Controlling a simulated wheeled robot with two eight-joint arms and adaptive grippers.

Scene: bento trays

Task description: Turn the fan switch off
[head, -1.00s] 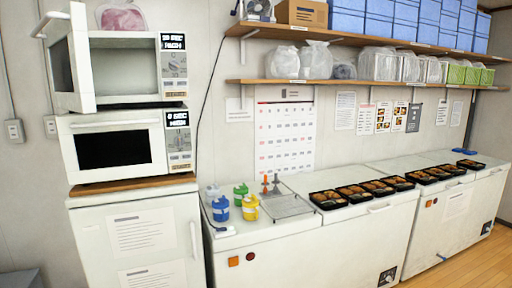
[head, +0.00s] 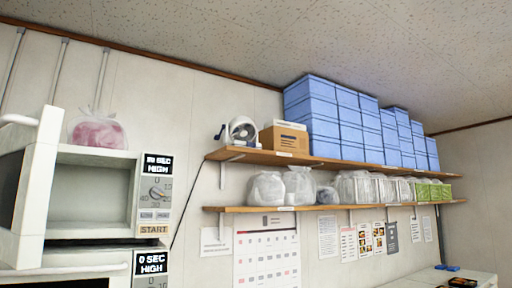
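A small white fan (head: 240,131) stands at the left end of the upper wooden shelf, beside a brown cardboard box. Its round head faces toward the right front. Its switch is too small to make out, and I cannot tell whether the fan is running. Neither of my grippers is in the head view.
The upper shelf (head: 262,155) also holds the cardboard box (head: 284,138) and stacked blue boxes (head: 345,120). Bagged goods (head: 298,185) fill the lower shelf (head: 255,209). An upper microwave (head: 90,195) at left has its door open, with a pink bag (head: 97,131) on top.

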